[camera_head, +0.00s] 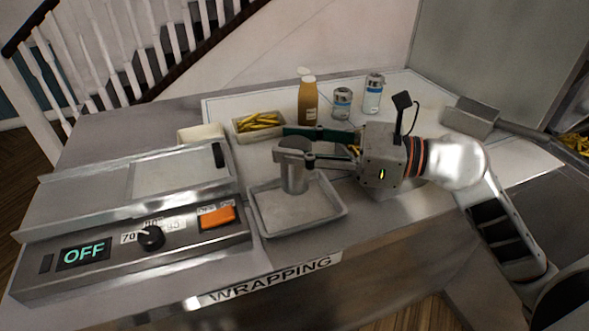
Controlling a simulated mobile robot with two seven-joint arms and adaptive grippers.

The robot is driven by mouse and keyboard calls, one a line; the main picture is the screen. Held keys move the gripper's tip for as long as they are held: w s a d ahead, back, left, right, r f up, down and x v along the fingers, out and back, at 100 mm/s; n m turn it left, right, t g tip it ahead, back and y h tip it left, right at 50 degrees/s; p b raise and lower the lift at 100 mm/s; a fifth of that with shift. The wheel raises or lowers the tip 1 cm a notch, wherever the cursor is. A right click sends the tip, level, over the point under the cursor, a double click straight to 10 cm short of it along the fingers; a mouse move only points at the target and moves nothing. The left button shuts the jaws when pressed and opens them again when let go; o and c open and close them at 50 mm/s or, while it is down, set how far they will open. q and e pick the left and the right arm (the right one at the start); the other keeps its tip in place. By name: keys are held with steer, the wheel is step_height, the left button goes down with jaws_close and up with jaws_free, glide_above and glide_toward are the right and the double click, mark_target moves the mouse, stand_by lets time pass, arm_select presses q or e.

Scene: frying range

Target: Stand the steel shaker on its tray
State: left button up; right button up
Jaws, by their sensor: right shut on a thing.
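The steel shaker (294,178) is a grey metal cylinder, upright, over the shallow steel tray (258,220). Its lower end shows against the tray's floor, but I cannot tell whether it touches. My right gripper (296,150) comes in from the right and is shut on the shaker near its top. The fingers lie on either side of it and hide part of it. My left gripper is not in view.
A wrapping machine (150,239) with an OFF display stands left of the tray. A WRAPPING label (270,280) marks the front edge.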

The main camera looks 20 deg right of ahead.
mark_target(296, 167)
steer(key=shift+f, duration=0.65)
step_height(296, 167, down, 4)
steer(key=shift+r+b, duration=0.25)
steer(key=shift+b, duration=0.3)
steer(key=shift+f, duration=0.15)
steer(key=o, duration=1.1)
steer(key=shift+f, duration=0.1)
steer(key=shift+r, duration=0.25)
steer(key=v, duration=0.2)
steer(key=b+v, duration=0.1)
steer(key=v, duration=0.1)
steer(key=shift+f, duration=0.35)
steer(key=shift+r+b+v, duration=0.15)
steer(key=shift+b+v, duration=0.2)
steer(key=shift+v, duration=1.65)
steer(key=shift+r+b+v, duration=0.15)
steer(key=shift+b+v, duration=0.15)
steer(key=shift+v, duration=1.7)
